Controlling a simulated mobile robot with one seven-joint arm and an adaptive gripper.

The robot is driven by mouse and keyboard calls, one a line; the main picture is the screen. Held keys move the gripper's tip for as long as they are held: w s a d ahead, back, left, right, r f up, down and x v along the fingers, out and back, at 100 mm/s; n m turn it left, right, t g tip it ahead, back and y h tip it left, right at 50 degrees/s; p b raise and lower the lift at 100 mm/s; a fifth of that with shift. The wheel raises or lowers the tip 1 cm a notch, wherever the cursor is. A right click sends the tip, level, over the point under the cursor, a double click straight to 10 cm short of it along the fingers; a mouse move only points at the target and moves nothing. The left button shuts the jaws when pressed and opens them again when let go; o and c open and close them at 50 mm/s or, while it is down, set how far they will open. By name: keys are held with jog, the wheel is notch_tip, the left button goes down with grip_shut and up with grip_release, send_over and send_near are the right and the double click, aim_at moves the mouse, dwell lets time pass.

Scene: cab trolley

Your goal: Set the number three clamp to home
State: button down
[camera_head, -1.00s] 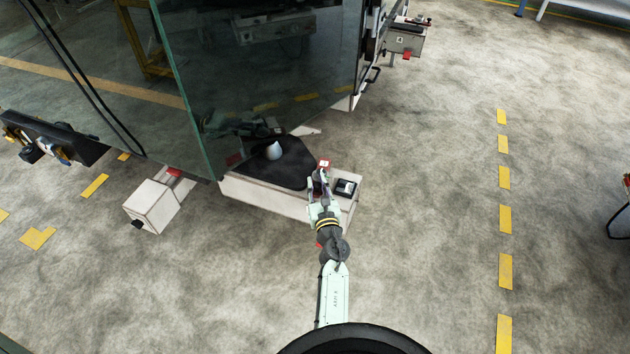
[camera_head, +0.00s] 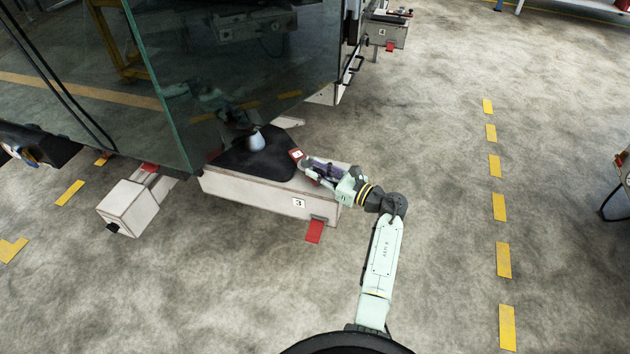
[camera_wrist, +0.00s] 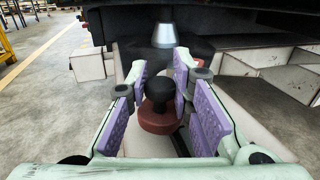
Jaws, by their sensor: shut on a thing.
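The number three clamp is on a white beam (camera_head: 240,189) that carries a "3" plate (camera_head: 298,203). A red tag (camera_head: 296,155) shows at my gripper's tip in the head view. My gripper (camera_head: 308,167) reaches in from the right, low over the beam's right end. In the wrist view, the clamp's black ball knob (camera_wrist: 158,90) on a dark red base (camera_wrist: 158,121) stands between the purple pads of my gripper (camera_wrist: 168,95). My gripper is shut on this knob. The gripper hides part of the beam top.
A black pad with a grey cone (camera_head: 257,141) lies left of the gripper, under the glass panel (camera_head: 160,85). A red tab (camera_head: 314,231) hangs from the beam's front. Another white block (camera_head: 128,207) stands to the left.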

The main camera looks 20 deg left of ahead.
jog(key=shift+w+d+r+g+b, duration=0.1)
jog(key=shift+w+g+b, duration=0.1)
jog(key=shift+g+b, duration=0.15)
jog(key=c, duration=1.5)
grip_release()
jog(key=shift+o, duration=0.2)
jog(key=shift+n, duration=0.3)
jog(key=v, duration=1.2)
jog(key=shift+f, duration=0.25)
jog(key=shift+c, duration=0.4)
